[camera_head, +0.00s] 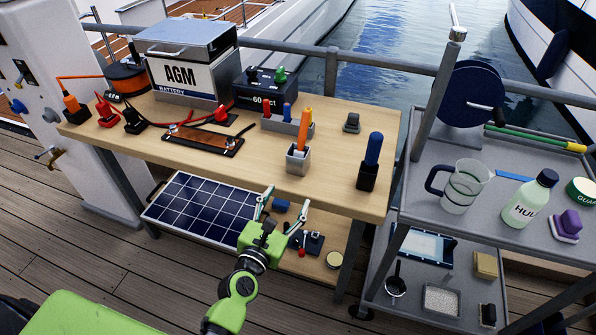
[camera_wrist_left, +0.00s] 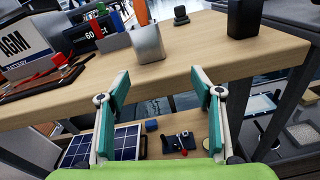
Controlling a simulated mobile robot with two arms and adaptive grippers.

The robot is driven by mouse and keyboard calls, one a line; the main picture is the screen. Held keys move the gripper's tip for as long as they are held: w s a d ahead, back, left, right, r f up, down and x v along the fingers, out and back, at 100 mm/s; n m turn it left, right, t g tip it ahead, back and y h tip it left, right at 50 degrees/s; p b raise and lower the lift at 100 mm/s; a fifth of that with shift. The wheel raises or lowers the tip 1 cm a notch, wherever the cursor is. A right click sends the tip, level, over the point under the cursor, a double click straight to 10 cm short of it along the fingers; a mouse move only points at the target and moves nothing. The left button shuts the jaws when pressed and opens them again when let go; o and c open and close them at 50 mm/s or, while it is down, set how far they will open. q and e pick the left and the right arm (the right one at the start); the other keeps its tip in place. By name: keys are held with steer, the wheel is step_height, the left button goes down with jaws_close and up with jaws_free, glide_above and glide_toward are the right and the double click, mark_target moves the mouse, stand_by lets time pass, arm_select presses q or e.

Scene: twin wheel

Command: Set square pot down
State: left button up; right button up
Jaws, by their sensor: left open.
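A small grey square pot (camera_head: 298,161) stands upright on the wooden workbench (camera_head: 340,195) near its front edge, with an orange-handled item (camera_head: 304,128) sticking up from it. It also shows in the wrist view (camera_wrist_left: 148,46), beyond the fingers. My left gripper (camera_head: 286,199) is open and empty, in front of the bench's front edge and apart from the pot. In the wrist view its two teal-padded fingers (camera_wrist_left: 160,85) are spread wide with nothing between them. My right gripper is not in view.
A black holder with a blue handle (camera_head: 367,175) stands right of the pot. A grey rack (camera_head: 278,125) and an AGM battery (camera_head: 190,80) are behind. A solar panel (camera_head: 205,208) lies on the lower shelf. A grey cart (camera_head: 425,215) stands at right.

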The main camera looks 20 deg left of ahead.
mark_target(295, 162)
arm_select(q)
steer(key=w+r, duration=0.1)
steer(key=w, duration=0.1)
steer(key=w+r+n, duration=0.1)
steer(key=w, duration=0.2)
steer(key=w+r+n, duration=0.1)
steer(key=w, duration=0.2)
steer(key=shift+a+r+t, duration=0.35)
steer(key=shift+r+t, duration=0.05)
steer(key=shift+w, duration=0.45)
steer(key=shift+w+f+b, duration=0.1)
steer(key=shift+w+b, duration=0.2)
steer(key=shift+b, duration=0.2)
steer(key=w, duration=0.1)
steer(key=w+b, duration=0.1)
steer(key=w, duration=0.1)
steer(key=shift+w+a+f, duration=0.2)
steer(key=shift+w+f, duration=0.05)
steer(key=shift+w, duration=0.55)
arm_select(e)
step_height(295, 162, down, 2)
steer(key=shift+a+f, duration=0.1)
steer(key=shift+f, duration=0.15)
arm_select(q)
steer(key=shift+s, duration=0.1)
